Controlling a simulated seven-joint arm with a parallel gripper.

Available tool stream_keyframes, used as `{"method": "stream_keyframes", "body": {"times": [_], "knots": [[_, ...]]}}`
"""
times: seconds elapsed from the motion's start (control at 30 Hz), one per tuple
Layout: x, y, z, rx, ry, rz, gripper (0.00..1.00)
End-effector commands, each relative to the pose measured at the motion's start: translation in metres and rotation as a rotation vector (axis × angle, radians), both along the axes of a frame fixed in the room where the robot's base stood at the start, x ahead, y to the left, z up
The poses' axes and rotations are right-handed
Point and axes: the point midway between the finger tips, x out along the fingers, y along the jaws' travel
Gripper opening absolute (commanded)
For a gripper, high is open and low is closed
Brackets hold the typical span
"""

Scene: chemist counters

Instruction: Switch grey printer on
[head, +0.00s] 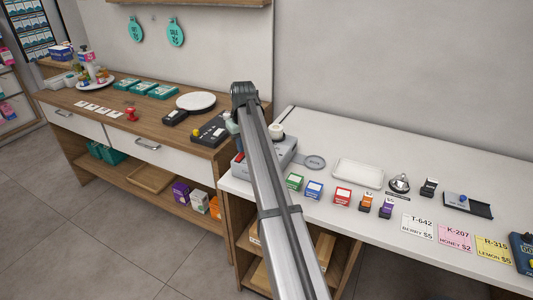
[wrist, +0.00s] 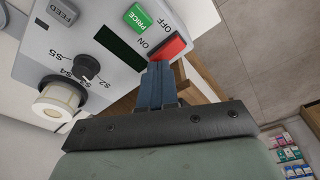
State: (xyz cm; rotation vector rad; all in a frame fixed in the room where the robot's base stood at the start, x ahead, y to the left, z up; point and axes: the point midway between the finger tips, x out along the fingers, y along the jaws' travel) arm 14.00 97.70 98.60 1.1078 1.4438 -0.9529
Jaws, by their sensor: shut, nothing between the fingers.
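The grey printer (head: 283,155) stands at the left end of the white counter, partly hidden behind my arm in the head view. The red ON/OFF rocker switch (wrist: 170,46) is at the panel's edge. My gripper (wrist: 158,66) is shut and empty. Its blue fingertips are right at the switch's ON-side end; I cannot tell if they touch. Which way the switch is set is unclear.
Small coloured boxes (head: 342,196), a white tray (head: 358,173), a bell (head: 399,184) and price cards (head: 456,237) lie on the white counter right of the printer. The wooden counter (head: 160,120) to the left holds a black device (head: 211,131) and a plate (head: 196,101).

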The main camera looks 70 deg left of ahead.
Motion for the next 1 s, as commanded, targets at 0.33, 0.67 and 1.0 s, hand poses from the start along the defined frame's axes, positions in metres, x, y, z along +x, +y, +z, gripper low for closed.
{"method": "stream_keyframes", "body": {"times": [0.33,0.67,1.0], "knots": [[0.000,0.000,-0.004,0.000,0.000,0.000,0.00],[0.000,0.000,-0.009,-0.001,0.000,0.000,0.00],[0.000,0.000,-0.011,-0.002,0.000,0.000,0.00]]}}
